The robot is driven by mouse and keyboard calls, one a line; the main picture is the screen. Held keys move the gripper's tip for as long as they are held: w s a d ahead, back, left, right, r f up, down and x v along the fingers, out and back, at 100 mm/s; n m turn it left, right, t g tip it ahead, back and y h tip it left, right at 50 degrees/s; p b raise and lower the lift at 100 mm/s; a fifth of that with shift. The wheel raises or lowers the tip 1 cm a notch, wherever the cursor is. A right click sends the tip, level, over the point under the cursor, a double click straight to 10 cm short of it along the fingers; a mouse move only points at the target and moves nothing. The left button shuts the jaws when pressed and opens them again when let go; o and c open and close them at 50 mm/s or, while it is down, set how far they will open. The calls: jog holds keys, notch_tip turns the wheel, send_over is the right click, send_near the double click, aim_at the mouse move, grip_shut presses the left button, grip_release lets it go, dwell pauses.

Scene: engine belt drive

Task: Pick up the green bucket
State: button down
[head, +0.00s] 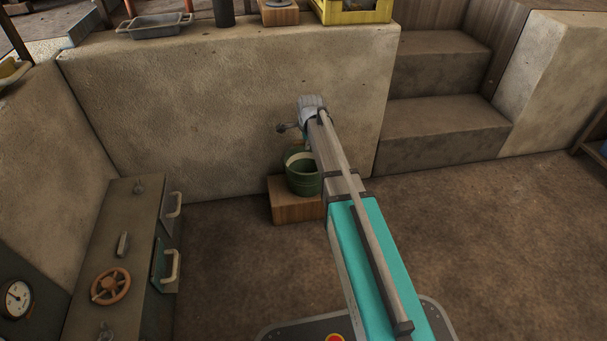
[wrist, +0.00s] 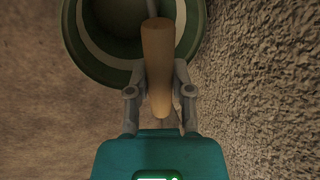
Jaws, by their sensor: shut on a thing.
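The green bucket (head: 301,176) has a pale band and stands upright on or just over a small wooden block (head: 296,208) against the concrete wall; I cannot tell whether it touches the block. In the wrist view the bucket (wrist: 86,45) fills the top, seen from above. My gripper (wrist: 158,88) is shut on the bucket's wooden handle grip (wrist: 157,50), which lies between its two fingers. In the head view my arm hides the bucket's right side, and the fingers are hard to make out.
A concrete wall (head: 220,110) rises close behind the bucket. Steps (head: 440,120) climb at the right. A grey cabinet (head: 115,260) with an orange handwheel (head: 110,286) stands at the left. A grey tray (head: 155,26) and a yellow crate (head: 352,12) sit on the ledge. Floor on the right is clear.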

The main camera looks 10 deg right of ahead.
jog(key=shift+r, duration=0.1)
dwell(0.3)
notch_tip(320, 180, up, 3)
jog(key=p, duration=0.3)
jog(key=shift+r, duration=0.15)
jog(key=s+d+r+p, duration=0.9)
jog(key=d+p, duration=0.1)
jog(key=shift+d+r, duration=0.2)
jog(key=shift+d, duration=0.2)
dwell(0.6)
jog(key=shift+r, duration=0.15)
notch_tip(320, 180, up, 44)
jog(key=p, duration=4.4)
jog(key=shift+d, duration=0.1)
